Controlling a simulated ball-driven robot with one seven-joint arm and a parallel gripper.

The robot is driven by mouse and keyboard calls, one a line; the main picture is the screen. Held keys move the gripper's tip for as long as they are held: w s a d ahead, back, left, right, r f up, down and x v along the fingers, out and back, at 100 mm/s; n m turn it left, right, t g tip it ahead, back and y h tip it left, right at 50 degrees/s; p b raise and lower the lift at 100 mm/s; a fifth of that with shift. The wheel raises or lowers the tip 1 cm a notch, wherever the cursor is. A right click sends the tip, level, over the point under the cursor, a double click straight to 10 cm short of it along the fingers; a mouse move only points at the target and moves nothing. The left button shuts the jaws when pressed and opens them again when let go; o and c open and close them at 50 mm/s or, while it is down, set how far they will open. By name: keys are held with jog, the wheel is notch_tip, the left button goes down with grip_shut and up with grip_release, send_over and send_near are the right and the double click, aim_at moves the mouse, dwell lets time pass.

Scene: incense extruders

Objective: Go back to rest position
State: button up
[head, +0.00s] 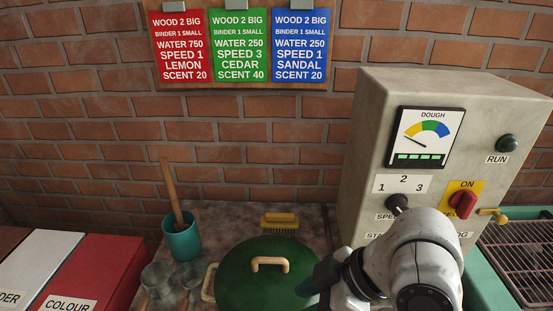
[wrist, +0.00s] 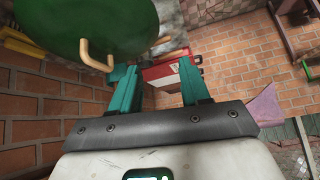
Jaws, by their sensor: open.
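My gripper (wrist: 158,78) shows in the wrist view with its two teal fingers apart and nothing held between them. In the head view my white arm hangs low in front of the grey machine (head: 365,150), and the dark gripper end (head: 322,276) is at the right edge of the round green lid (head: 245,275). I cannot tell whether it touches the lid. The lid has a pale wooden handle (head: 270,261). In the wrist view the green lid (wrist: 75,25) is at the upper left, beside the left finger.
The machine has a dough dial (head: 427,137), a speed knob (head: 397,203) and a red switch (head: 463,204). A teal cup (head: 182,240) with a wooden stick, glass jars (head: 157,277) and a brush (head: 280,221) surround the lid. A red colour bin (head: 95,275) stands left, a wire rack (head: 520,250) right.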

jog(key=s+d+f+m+t+h, duration=0.1)
jog(key=s+d+f+m, duration=0.3)
jog(key=f, duration=0.4)
jog(key=s+d+f+m+t+h, duration=0.1)
jog(key=s+d+f+m, duration=0.1)
jog(key=d+f+m, duration=0.35)
jog(key=s+d+f+m+g+h, duration=0.1)
jog(key=s+d+f+m+h, duration=0.1)
jog(key=s+d, duration=0.4)
jog(key=s+d+f+m+g+h, duration=0.1)
jog(key=s+d+f+m+h, duration=0.2)
jog(key=s+d+f, duration=0.3)
jog(key=shift+s+f+m, duration=0.55)
jog(key=shift+s+f, duration=0.2)
jog(key=shift+s, duration=0.25)
